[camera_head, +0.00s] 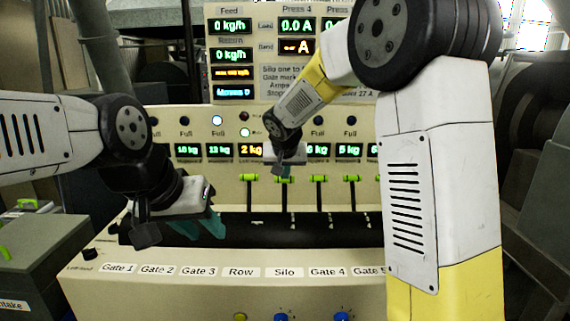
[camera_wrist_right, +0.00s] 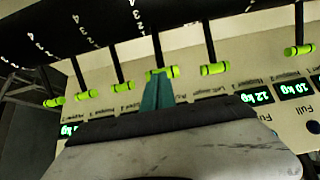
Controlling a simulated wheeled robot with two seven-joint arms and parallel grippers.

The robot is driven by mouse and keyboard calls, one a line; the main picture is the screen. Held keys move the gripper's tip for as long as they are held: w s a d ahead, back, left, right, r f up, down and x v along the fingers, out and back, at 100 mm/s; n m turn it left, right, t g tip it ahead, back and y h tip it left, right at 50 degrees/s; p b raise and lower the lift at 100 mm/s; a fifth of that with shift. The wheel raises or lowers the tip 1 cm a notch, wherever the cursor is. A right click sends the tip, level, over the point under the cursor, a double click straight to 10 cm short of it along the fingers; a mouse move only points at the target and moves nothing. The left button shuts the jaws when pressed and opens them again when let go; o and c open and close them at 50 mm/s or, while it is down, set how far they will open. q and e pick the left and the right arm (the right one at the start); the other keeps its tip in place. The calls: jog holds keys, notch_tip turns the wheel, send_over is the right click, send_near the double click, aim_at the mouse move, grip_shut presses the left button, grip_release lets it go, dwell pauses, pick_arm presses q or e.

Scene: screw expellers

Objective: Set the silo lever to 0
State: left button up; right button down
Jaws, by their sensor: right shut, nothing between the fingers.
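The panel carries a row of levers with green handles. The silo lever (camera_head: 283,181) stands roughly in line with the "Silo" label (camera_head: 284,271), its handle partly covered by my right gripper (camera_head: 284,166). In the right wrist view, the shut teal fingers of my right gripper (camera_wrist_right: 159,91) are at a green lever handle (camera_wrist_right: 162,73), with nothing between them; whether they touch it is unclear. My left gripper (camera_head: 208,224) hangs over the black slotted strip at the left, away from that lever; its opening is hard to judge.
Other green-handled levers stand on both sides, such as one to the left (camera_head: 250,178) and one to the right (camera_head: 318,178). The black curved strip (camera_head: 300,229) bears white scale marks. My right arm hides the panel's right part.

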jog(key=shift+w+f, duration=0.6)
jog(key=shift+w, duration=0.25)
jog(key=shift+w+f, duration=0.55)
jog(key=shift+w, duration=0.3)
